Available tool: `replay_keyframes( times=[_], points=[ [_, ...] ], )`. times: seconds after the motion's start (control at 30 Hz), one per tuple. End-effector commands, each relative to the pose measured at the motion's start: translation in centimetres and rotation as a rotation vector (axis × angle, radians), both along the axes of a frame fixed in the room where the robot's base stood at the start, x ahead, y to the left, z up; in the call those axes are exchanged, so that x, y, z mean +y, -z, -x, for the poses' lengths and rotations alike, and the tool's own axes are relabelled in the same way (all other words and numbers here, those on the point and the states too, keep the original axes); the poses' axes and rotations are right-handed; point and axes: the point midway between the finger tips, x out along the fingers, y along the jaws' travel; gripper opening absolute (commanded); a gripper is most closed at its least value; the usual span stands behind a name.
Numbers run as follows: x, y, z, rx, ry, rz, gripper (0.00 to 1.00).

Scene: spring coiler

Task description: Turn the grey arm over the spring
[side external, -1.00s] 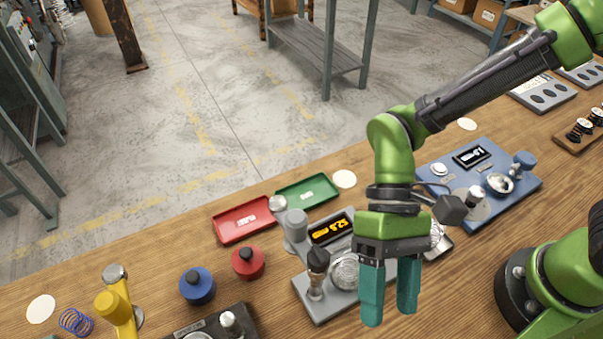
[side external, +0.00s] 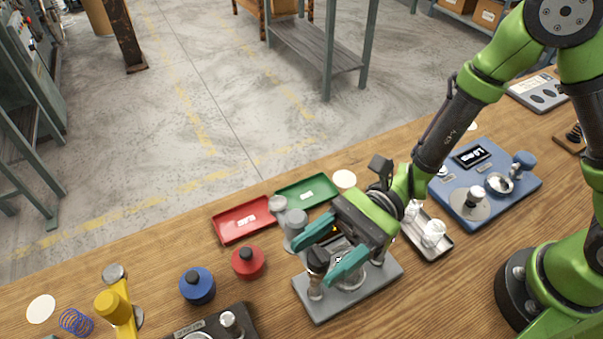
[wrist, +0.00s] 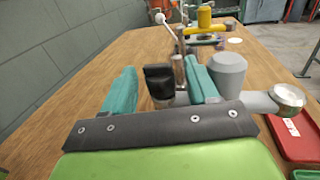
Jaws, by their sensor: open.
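The grey station (side external: 380,289) stands on the wooden bench. Its grey arm is a thick grey post (side external: 295,226) with a side arm ending in a silver-grey knob (side external: 278,203), swung toward the red tray. In the wrist view the grey arm (wrist: 227,72) lies right of my fingers, its knob pointing right. My gripper (side external: 314,265) is open, its teal fingers pointing left, low over the station. A black-topped handle (side external: 318,259) shows between the fingertips; in the wrist view the handle (wrist: 158,82) also lies between them. I cannot tell whether they touch it. No spring shows on this station; my gripper hides part of it.
A red tray (side external: 233,228) and a green tray (side external: 300,203) lie behind the station. Red (side external: 248,263) and blue (side external: 196,288) knobbed pots, a yellow arm (side external: 118,312) and a blue coil spring (side external: 75,322) are left. A metal tray (side external: 443,252) and blue station (side external: 525,190) are right.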

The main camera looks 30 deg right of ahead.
Motion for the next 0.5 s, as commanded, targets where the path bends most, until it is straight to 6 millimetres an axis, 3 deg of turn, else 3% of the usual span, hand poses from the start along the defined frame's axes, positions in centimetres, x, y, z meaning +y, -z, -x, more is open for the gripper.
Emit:
replay_keyframes(
  times=[0.03, 0.23, 0.5],
  points=[
    [0.0, 0.9, 0.1, 0.005, -0.001, 0.002, 0.59],
    [2.4, 0.6, 0.6, -0.003, -0.005, 0.000, 0.59],
    [3.0, 0.6, 0.6, -0.002, -0.002, 0.001, 0.59]
  ],
)
